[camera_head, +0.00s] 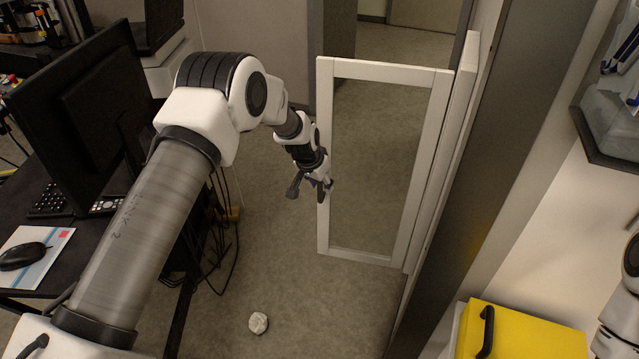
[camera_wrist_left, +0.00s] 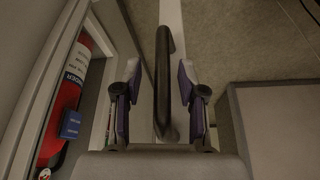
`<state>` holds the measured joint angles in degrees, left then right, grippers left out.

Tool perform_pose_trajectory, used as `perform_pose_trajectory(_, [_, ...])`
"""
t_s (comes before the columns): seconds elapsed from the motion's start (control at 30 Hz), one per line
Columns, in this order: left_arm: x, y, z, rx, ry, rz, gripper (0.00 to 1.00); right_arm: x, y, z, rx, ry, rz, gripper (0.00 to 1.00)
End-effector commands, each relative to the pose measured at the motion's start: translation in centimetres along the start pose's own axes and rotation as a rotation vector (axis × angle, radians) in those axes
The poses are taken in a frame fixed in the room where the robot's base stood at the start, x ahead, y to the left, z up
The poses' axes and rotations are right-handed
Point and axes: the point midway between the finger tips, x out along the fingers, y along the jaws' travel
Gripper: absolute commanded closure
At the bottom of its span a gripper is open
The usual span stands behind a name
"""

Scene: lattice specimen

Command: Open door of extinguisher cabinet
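The white-framed door (camera_head: 438,110) of the extinguisher cabinet (camera_head: 462,90) stands swung out from the wall in the head view, with a see-through pane. My left gripper (camera_head: 312,190) is at the door's free edge. In the left wrist view the black door handle (camera_wrist_left: 163,75) lies between the two fingers of my left gripper (camera_wrist_left: 160,98). The fingers are apart, with a visible gap on each side of the handle. The red extinguisher (camera_wrist_left: 66,100) shows inside the cabinet at the left of that view. My right gripper is out of view.
A desk with a monitor (camera_head: 85,105) and a mouse (camera_head: 22,256) stands at the left. A yellow box (camera_head: 530,335) is at the lower right. A small pale object (camera_head: 258,323) lies on the floor. Floor between desk and door is mostly clear.

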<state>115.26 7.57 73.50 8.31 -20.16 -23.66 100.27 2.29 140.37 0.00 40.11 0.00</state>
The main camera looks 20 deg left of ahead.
Motion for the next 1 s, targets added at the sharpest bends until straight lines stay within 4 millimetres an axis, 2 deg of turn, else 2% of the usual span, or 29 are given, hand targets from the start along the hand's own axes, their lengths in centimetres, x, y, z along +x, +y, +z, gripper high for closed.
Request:
perform_pose_trajectory(0.23, [-0.1, -0.1, -0.1, 0.0, 0.001, 0.0, 0.59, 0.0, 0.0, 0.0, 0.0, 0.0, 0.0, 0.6])
perform_pose_trajectory(0.33, [-1.0, -0.1, -0.1, 0.0, 0.003, -0.001, 0.59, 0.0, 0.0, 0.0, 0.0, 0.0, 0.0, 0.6])
perform_pose_trajectory(0.47, [-3.6, 0.0, -0.2, 0.0, 0.004, 0.0, 0.59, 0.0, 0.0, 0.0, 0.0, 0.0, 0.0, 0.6])
perform_pose_trajectory(0.7, [-9.6, 0.1, -0.2, 0.001, 0.002, 0.0, 0.59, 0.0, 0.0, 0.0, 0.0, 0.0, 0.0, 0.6])
perform_pose_trajectory(0.83, [-11.5, 0.1, -0.2, 0.001, 0.001, 0.0, 0.59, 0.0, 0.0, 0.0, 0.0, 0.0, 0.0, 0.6])
perform_pose_trajectory(1.0, [-11.9, 0.1, -0.1, 0.001, -0.002, 0.0, 0.59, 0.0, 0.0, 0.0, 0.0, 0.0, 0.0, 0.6])
